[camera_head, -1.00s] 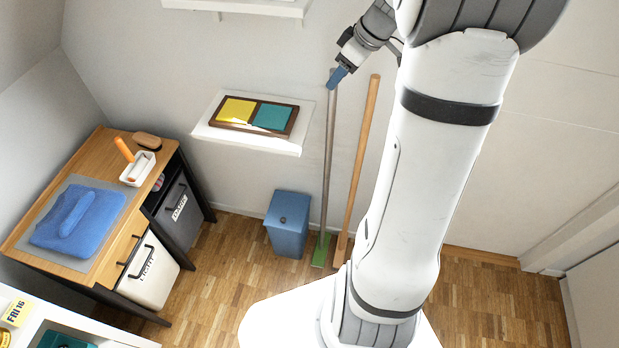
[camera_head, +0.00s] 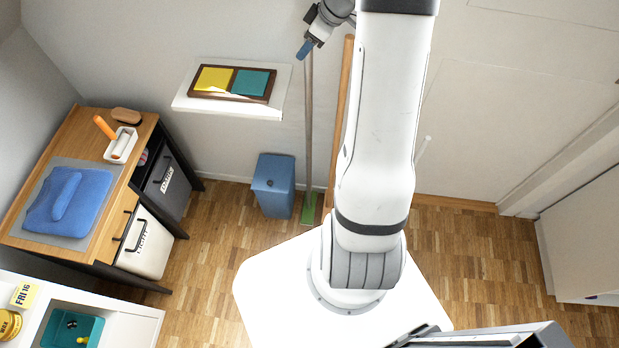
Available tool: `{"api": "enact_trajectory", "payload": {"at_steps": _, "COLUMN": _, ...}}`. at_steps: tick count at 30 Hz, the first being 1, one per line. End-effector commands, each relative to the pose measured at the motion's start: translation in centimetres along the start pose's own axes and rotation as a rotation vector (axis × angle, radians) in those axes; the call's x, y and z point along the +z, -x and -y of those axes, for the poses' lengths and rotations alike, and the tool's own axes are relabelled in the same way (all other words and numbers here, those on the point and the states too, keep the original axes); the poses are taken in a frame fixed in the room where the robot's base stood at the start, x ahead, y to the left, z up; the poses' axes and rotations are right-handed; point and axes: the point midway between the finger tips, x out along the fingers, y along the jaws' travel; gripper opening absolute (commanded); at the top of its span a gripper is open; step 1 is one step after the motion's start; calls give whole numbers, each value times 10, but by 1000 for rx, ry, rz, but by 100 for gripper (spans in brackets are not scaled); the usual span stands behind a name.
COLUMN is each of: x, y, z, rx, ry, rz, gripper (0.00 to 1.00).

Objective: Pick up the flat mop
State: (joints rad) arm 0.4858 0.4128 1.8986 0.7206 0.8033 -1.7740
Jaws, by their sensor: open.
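A mop (camera_head: 309,150) with a thin grey-brown pole and a flat green head stands nearly upright against the back wall, its head on the floor. I take it to be the flat mop. My gripper (camera_head: 304,49), with a blue fingertip showing, is at the upper end of this pole, in front of or beside it. It is open, and the pole's top is hidden or overlapped by it. I cannot tell whether the pole is between the fingers. A second, wooden pole (camera_head: 338,125) leans just to the right, partly hidden by my arm.
A blue bin (camera_head: 273,184) stands left of the mop head. A white wall shelf (camera_head: 188,105) with a yellow and teal board is left of the pole. A wooden bench (camera_head: 83,130) is at far left. Floor (camera_head: 470,250) on the right is clear.

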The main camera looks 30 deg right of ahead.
Motion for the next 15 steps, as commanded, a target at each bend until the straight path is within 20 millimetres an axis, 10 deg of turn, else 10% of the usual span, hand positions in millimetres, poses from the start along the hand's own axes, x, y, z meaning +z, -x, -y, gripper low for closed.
{"api": "enact_trajectory", "payload": {"at_steps": 15, "x": 0, "y": 0, "z": 0, "rx": 1, "ry": -1, "rz": 0, "gripper": 18}}
